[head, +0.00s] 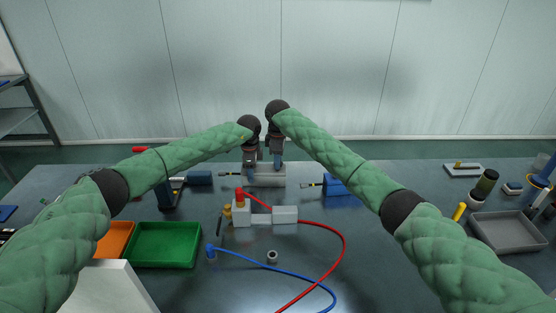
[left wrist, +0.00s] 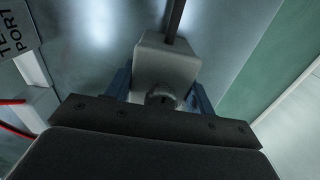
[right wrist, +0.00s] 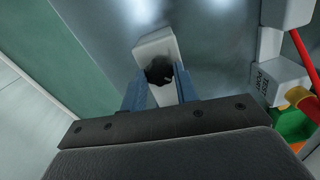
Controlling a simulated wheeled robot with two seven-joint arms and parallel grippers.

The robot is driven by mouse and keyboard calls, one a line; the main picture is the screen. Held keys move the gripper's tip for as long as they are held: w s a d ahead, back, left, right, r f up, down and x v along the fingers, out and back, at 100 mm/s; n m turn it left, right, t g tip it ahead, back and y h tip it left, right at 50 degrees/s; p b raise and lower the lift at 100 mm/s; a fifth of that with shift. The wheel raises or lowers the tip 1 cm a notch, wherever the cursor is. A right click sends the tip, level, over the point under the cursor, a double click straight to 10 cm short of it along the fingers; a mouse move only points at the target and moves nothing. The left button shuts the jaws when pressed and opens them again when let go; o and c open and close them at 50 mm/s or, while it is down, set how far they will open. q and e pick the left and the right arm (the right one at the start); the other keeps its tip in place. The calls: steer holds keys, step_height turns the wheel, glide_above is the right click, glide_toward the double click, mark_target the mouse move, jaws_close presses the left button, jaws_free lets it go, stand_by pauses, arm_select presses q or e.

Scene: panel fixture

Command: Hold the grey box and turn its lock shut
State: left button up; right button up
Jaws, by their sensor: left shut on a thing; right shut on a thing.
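The grey box (head: 268,180) lies at the back middle of the table, under both grippers. My left gripper (head: 250,170) is shut on its left part; the left wrist view shows the box (left wrist: 165,62) between blue fingers, with a round grey slotted piece (left wrist: 163,97) there. My right gripper (head: 277,166) is over the box's right part. In the right wrist view its fingers close in on a dark round lock knob (right wrist: 159,71) on the box (right wrist: 152,45). The finger contacts are partly hidden, and I cannot read the lock's angle.
A white test-port block (head: 285,214) with a red cable (head: 342,240) stands in front of the box. Green (head: 163,262) and grey (head: 508,247) trays sit nearer.

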arm_select(q)
steer(key=shift+d, duration=0.1)
arm_select(e)
steer(key=m, duration=0.5)
steer(key=shift+a, duration=0.1)
arm_select(q)
steer(key=shift+s, duration=0.1)
arm_select(e)
steer(key=shift+m, duration=1.9)
steer(key=shift+w+r, duration=0.1)
steer(key=o, duration=1)
step_height(320, 180, up, 12)
steer(key=shift+f, duration=0.1)
arm_select(q)
steer(key=o, duration=1.4)
